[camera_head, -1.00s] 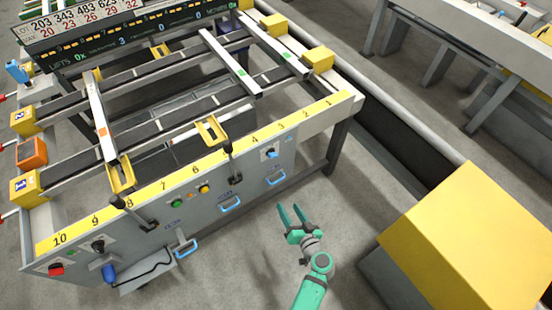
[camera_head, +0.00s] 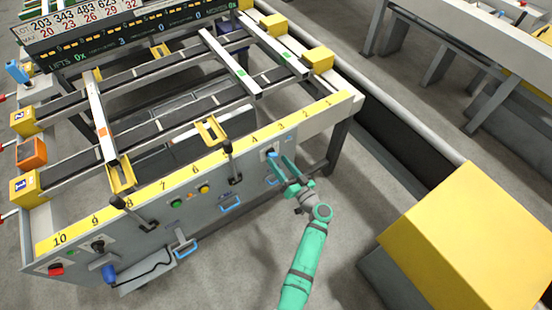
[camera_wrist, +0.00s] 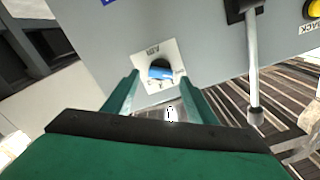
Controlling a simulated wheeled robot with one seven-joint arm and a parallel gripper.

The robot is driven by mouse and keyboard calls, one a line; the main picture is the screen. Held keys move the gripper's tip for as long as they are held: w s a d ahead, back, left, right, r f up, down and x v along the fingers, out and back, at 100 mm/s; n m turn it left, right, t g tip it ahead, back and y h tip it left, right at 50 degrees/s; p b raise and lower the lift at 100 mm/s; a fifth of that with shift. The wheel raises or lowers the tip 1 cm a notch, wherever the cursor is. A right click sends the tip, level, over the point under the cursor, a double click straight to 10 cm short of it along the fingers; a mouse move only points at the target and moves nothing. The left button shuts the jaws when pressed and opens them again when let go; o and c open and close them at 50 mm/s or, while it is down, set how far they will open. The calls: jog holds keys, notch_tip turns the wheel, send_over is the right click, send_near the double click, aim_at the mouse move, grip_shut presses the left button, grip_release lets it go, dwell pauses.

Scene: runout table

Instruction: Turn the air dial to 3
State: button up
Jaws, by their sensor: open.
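The air dial (camera_wrist: 160,72) is a round black dial with a blue pointer handle on a white plate (camera_wrist: 144,54) marked AIR, on the grey front panel. In the head view the blue dial (camera_head: 272,154) sits near the panel's right end, partly covered by my gripper. My green gripper (camera_head: 279,165) is open, its fingers pointing at the panel beside the dial. In the wrist view my gripper (camera_wrist: 160,82) has one finger on each side of the dial's plate. Whether a finger touches the dial cannot be told. The dial's numbers are too small to read.
A black lever with a grey rod (camera_wrist: 253,65) hangs right of the dial in the wrist view. Blue handles (camera_head: 231,203) stick out along the panel. A large yellow block (camera_head: 470,240) stands at the right.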

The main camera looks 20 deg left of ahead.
aim_at(272, 155)
jog(key=shift+x, duration=1.45)
jog(key=c, duration=1.1)
